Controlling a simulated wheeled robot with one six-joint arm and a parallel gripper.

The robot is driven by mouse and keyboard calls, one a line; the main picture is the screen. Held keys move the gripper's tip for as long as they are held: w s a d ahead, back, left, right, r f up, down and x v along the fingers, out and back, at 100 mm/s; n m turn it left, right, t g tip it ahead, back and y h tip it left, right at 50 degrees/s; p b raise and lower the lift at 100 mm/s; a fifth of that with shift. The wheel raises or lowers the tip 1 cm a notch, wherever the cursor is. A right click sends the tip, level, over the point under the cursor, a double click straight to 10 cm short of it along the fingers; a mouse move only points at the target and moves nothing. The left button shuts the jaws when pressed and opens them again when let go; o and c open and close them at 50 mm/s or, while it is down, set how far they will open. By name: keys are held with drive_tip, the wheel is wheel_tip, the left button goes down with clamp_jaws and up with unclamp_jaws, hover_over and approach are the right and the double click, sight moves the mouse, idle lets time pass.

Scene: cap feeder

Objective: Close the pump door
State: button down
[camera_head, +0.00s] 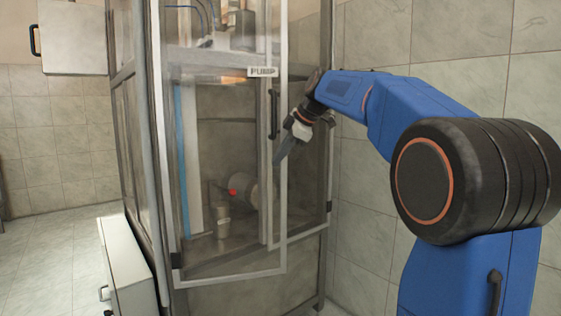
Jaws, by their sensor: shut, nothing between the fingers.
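The pump door is a glass panel in a pale metal frame (228,279) on the front of a tall cabinet, with a white PUMP label (262,71) near its upper right. It stands ajar, its right edge swung out in front of the cabinet opening. A black vertical handle (274,114) shows beside that edge. My gripper (281,158) is shut and empty, pointing down and left at the door's right edge, just below the handle. I cannot tell whether the fingertips touch the frame.
Behind the glass are a grey cylinder and a part with a red end (233,191). A second framed panel (310,232) lies at the cabinet's right. A white box (126,268) stands on the floor at left; a white wall box (73,37) hangs above. Tiled wall is close at right.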

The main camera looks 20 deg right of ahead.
drive_tip(key=w+n, duration=0.1)
drive_tip(key=w, duration=0.1)
drive_tip(key=w+y, duration=0.1)
drive_tip(key=w, duration=0.2)
drive_tip(key=w+n+g, duration=0.1)
drive_tip(key=w, duration=0.2)
drive_tip(key=shift+w+d+n, duration=0.15)
drive_tip(key=shift+d+n, duration=0.15)
drive_tip(key=shift+d, duration=0.1)
drive_tip(key=shift+w+a+n+y, duration=0.1)
drive_tip(key=shift+w+n+y, duration=0.25)
drive_tip(key=shift+w, duration=1)
drive_tip(key=shift+g, duration=0.3)
drive_tip(key=shift+s, duration=0.1)
